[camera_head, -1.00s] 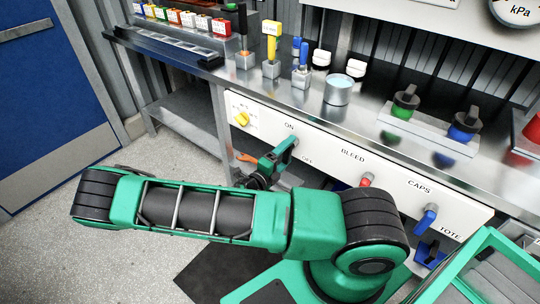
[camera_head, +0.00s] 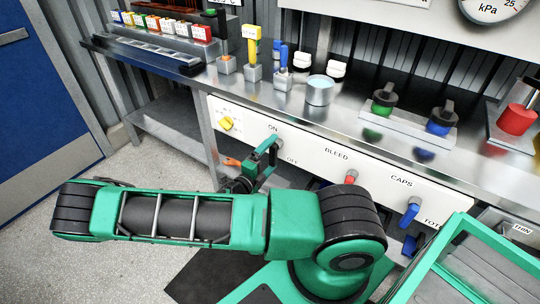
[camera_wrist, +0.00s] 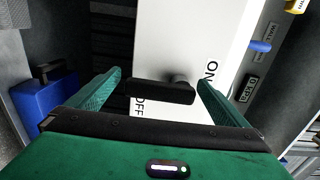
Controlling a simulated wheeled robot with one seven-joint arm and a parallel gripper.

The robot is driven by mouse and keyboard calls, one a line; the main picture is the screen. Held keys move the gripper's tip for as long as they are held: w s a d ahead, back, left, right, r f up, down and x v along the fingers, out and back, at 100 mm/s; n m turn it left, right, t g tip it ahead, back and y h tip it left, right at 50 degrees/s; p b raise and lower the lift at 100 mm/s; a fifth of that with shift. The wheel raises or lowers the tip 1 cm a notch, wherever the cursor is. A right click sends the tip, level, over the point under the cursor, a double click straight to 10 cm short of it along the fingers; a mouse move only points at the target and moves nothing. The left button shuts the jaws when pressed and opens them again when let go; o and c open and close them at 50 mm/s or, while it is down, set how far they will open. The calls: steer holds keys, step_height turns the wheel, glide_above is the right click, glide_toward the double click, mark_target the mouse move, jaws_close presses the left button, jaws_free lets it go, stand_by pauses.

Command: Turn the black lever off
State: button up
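The black lever (camera_wrist: 158,90) shows in the wrist view on a white panel. Its pivot is near the ON label and its free end lies on the side of the OFF label. My gripper (camera_wrist: 160,92) is open, with one green finger on each side of the lever and a visible gap to both. In the head view, my gripper (camera_head: 268,160) is at the white panel (camera_head: 318,168), just below the ON label and left of OFF. It and the fingers largely hide the lever there.
Right of the lever, the panel carries a red BLEED control (camera_head: 351,177) and a blue CAPS lever (camera_head: 411,210). A yellow knob (camera_head: 228,124) is to the left. Above is a metal counter with a cup (camera_head: 319,92).

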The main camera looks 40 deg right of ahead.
steer(key=shift+s, duration=0.1)
steer(key=shift+s+a, duration=0.1)
steer(key=shift+a, duration=0.15)
steer(key=v, duration=1)
steer(key=shift+a, duration=0.1)
steer(key=s+d+r+n+g+y, duration=0.2)
steer(key=s+r+n+y, duration=0.6)
steer(key=s+r+n, duration=0.2)
steer(key=s+d+r+n+g+y, duration=0.1)
steer(key=s+r+n+g+y, duration=0.2)
steer(key=s+r+n+y, duration=0.6)
step_height(320, 180, up, 5)
steer(key=s+n, duration=0.2)
steer(key=n, duration=0.4)
steer(key=shift+s+d+r+n+g, duration=0.25)
steer(key=shift+s+d+n+g, duration=0.05)
steer(key=shift+d+n, duration=0.1)
